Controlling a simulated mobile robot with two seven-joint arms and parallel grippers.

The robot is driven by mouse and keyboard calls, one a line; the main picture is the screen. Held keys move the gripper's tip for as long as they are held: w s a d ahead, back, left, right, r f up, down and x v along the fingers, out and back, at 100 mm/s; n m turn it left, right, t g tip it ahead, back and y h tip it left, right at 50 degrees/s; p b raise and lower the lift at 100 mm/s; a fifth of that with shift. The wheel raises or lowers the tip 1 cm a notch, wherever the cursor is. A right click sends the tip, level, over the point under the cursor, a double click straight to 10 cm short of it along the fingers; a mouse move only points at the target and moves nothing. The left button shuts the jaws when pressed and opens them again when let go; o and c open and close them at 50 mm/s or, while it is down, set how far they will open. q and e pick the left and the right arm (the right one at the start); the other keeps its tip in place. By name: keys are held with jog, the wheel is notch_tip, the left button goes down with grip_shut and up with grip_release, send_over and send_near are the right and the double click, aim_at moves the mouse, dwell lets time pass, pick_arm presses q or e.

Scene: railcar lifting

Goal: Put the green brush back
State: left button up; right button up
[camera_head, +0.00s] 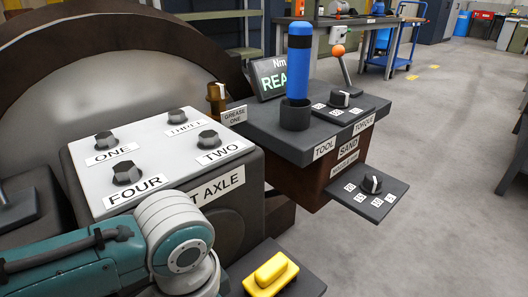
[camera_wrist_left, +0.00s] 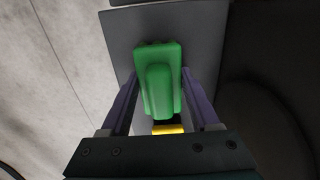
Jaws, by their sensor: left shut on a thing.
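The green brush (camera_wrist_left: 158,62) is in the left wrist view, between the two purple fingers of my left gripper (camera_wrist_left: 160,88). The left gripper is shut on it. A grey shelf (camera_wrist_left: 205,35) lies behind the brush in that view; I cannot tell whether the brush touches it. In the head view my left arm comes in from the lower left, and its gripper and the green brush are out of the picture. My right gripper is in neither view.
A yellow brush (camera_head: 270,273) lies on a dark shelf (camera_head: 310,284) at the bottom of the head view. Above are the numbered bolt panel (camera_head: 150,150), a blue-handled tool (camera_head: 298,62) in a holder, and a knob shelf (camera_head: 385,208). Open floor (camera_head: 450,140) lies at right.

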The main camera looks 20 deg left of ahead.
pick_arm(q)
jog(key=shift+r, duration=0.1)
jog(key=o, duration=1.2)
